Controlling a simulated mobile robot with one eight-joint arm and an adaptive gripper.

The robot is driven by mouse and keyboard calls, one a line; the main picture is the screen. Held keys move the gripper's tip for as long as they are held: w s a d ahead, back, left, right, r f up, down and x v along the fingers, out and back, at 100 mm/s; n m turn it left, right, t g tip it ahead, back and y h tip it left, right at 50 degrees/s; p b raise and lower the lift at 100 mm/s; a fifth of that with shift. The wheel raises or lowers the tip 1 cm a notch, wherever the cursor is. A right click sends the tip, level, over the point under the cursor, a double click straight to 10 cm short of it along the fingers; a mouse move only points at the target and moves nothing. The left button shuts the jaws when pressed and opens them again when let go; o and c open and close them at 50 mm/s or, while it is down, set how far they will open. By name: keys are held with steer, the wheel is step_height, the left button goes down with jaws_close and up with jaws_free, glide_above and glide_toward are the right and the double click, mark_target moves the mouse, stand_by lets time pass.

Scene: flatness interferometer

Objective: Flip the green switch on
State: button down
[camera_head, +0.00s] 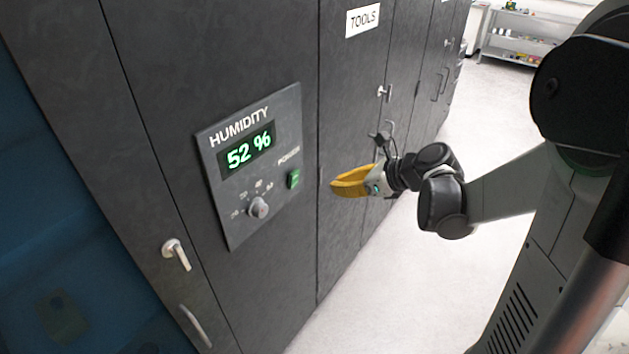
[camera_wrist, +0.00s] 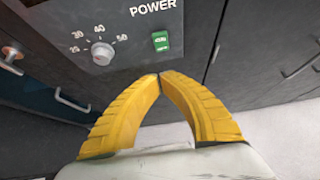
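The green switch (camera_head: 294,179) sits under the word POWER on the right side of the humidity panel (camera_head: 222,207), which reads 52 %. It also shows in the wrist view (camera_wrist: 160,41), just above the fingertips in the picture. My gripper (camera_head: 334,187) has yellow fingers and is to the right of the switch in the head view, apart from it. In the wrist view its fingertips (camera_wrist: 160,76) meet, with nothing seen between them. The switch is not hidden in either view.
A round knob (camera_head: 258,208) is on the panel left of the switch. Dark cabinet doors with handles (camera_head: 175,253) surround the panel. A TOOLS label (camera_head: 362,19) marks a door to the right. Pale floor (camera_head: 480,120) is open beside the cabinets.

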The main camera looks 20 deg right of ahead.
mark_target(294, 179)
steer(key=x, duration=0.4)
steer(key=r+b+x, duration=0.1)
steer(key=x, duration=0.2)
steer(key=w+b+x, duration=0.1)
steer(key=x, duration=0.3)
steer(key=shift+w+a+r, duration=0.15)
steer(key=shift+w+a, duration=0.05)
steer(key=shift+a, duration=0.25)
steer(key=shift+w+a+r, duration=0.2)
steer(key=shift+w+a, duration=0.2)
steer(key=shift+w, duration=0.1)
steer(key=shift+w+a+r+g+h+p, duration=0.4)
steer(key=shift+r+g+p, duration=0.2)
steer(key=shift+p, duration=0.4)
steer(key=shift+w+g+h+p, duration=0.15)
steer(key=shift+g+h+p, duration=0.15)
steer(key=shift+p, duration=0.05)
steer(key=shift+f, duration=0.25)
steer(key=shift+d, duration=0.1)
steer(key=shift+r, duration=0.1)
